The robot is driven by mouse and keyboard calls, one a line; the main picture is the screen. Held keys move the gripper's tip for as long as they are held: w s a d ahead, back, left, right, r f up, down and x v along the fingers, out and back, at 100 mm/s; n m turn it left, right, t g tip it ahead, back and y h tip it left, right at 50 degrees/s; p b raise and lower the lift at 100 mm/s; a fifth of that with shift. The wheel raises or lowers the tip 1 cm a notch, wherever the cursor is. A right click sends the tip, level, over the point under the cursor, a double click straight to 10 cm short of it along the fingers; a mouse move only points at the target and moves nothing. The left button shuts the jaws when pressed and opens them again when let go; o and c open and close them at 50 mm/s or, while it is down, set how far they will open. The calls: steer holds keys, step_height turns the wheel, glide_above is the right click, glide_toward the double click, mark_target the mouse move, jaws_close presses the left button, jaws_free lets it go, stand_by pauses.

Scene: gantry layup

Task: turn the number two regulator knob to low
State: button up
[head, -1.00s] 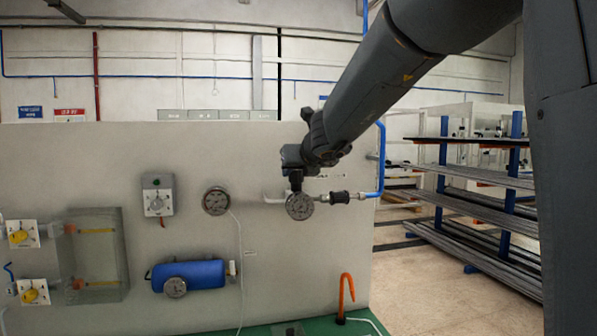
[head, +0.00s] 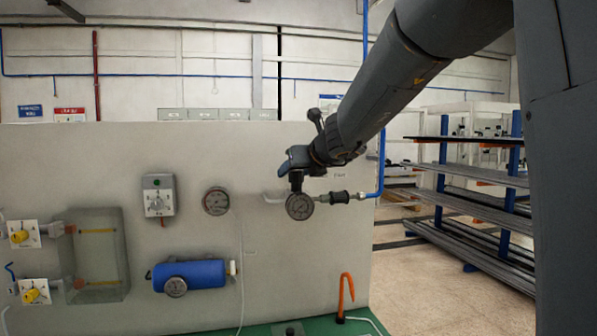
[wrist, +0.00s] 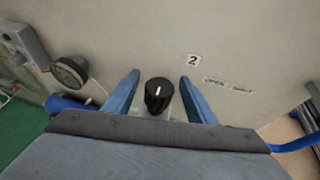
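The number two regulator knob (wrist: 157,92) is round and black with a white pointer line on its top face. In the wrist view the line points roughly up the picture. A "2" label (wrist: 193,60) is on the panel beside it. My gripper (wrist: 159,80) is open, with one blue finger on each side of the knob and a gap visible on both sides. In the head view my gripper (head: 297,165) is just above a round pressure gauge (head: 299,206) on the pipe. There I cannot make out the knob clearly.
The pale panel (head: 100,165) carries another gauge (head: 216,201), a grey switch box (head: 158,195), a blue tank (head: 190,274) and yellow-handled valves at left. Two small word labels (wrist: 228,84) sit right of the knob. A blue hose (head: 381,165) runs near my arm.

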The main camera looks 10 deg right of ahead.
steer(key=v, duration=0.8)
steer(key=shift+p, duration=0.35)
steer(key=shift+f, duration=0.1)
